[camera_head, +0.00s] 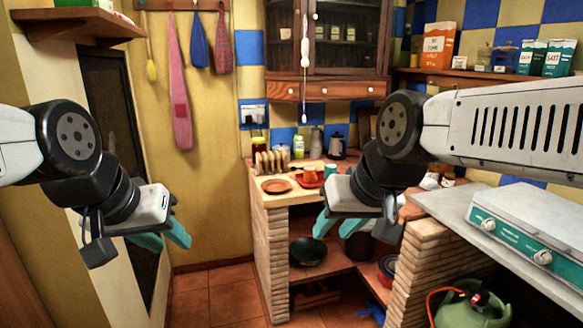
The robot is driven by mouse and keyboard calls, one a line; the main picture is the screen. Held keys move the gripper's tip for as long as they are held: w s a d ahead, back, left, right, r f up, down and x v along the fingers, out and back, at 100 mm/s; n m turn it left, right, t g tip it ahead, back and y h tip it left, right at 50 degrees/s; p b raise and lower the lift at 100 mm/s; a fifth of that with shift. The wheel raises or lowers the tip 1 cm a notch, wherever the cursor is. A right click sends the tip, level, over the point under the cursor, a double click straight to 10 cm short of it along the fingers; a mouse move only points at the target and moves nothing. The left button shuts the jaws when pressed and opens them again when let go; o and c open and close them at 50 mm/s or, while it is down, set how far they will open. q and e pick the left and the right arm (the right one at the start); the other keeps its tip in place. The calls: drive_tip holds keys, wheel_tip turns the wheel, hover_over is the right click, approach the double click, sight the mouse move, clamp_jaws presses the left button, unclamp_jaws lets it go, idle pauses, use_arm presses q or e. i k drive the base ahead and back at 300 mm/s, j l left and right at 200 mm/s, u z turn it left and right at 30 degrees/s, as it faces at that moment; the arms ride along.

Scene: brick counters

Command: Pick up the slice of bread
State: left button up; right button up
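Several brown bread slices (270,161) stand upright in a row, apparently in a rack, on the far brick counter (283,198). They are small in view, and single slices are hard to tell apart. My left gripper (164,238) hangs in the air at the left, in front of the yellow wall and well short of the counter. Its teal fingers are apart with nothing between them. My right gripper (337,224) is in the air in front of the counter, right of the bread and lower in the picture. Its teal fingers are apart and empty.
A terracotta plate (276,186) lies in front of the bread. A red tray (308,181) with an orange cup (310,173) is to its right. Jars and bottles stand behind. A stove (530,225) sits on the right counter above a gas bottle (470,306). The floor at centre-left is clear.

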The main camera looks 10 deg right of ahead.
sight(277, 155)
drive_tip(key=i+z, duration=0.2)
drive_tip(key=z, duration=0.8)
drive_tip(key=u, duration=0.8)
drive_tip(key=i+u, duration=0.2)
drive_tip(key=i, duration=0.5)
drive_tip(key=i+u, duration=0.2)
drive_tip(key=i, duration=0.55)
drive_tip(key=i+l+u, duration=0.2)
drive_tip(key=i, duration=0.5)
